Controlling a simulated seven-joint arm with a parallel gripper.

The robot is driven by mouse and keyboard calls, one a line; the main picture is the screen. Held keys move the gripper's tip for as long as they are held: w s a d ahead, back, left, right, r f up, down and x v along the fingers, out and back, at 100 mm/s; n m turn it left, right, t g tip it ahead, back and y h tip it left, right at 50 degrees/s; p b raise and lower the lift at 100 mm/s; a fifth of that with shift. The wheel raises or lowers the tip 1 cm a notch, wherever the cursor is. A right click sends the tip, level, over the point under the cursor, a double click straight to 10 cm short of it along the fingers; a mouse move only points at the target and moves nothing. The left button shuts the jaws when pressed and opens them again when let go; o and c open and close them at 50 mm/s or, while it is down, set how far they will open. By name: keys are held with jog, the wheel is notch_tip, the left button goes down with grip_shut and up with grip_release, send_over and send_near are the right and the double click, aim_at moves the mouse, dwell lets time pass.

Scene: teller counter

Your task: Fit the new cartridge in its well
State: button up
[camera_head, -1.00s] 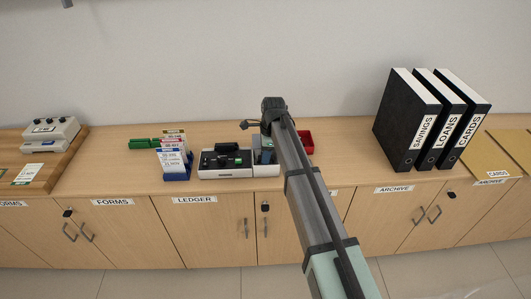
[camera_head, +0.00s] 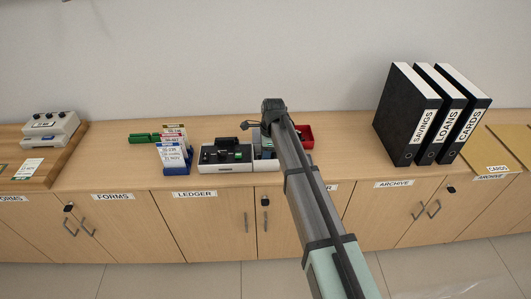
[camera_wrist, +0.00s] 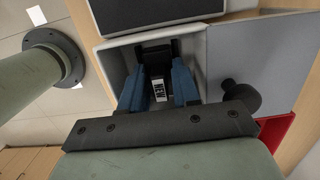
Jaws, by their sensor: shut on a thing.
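In the wrist view, my gripper (camera_wrist: 158,80) has blue fingers, shut on a black cartridge (camera_wrist: 160,58) with a small white label. The cartridge is between the fingertips, inside or just over the light grey walled well (camera_wrist: 115,56). I cannot tell whether it touches the bottom. A grey panel (camera_wrist: 245,50) with a black knob (camera_wrist: 240,96) lies right of the well. In the head view, the machine (camera_head: 226,157) with a black top stands on the counter; my arm hides most of its right part and the gripper.
A red bin (camera_head: 305,134) stands right of the machine, partly behind my arm. A blue holder of slips (camera_head: 175,165) and green blocks (camera_head: 142,138) are to the left. Black binders (camera_head: 405,115) stand at the right. Bare counter (camera_head: 345,145) lies between bin and binders.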

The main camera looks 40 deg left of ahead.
jog(key=o, duration=1.1)
jog(key=shift+r, duration=3.55)
jog(key=shift+s, duration=0.1)
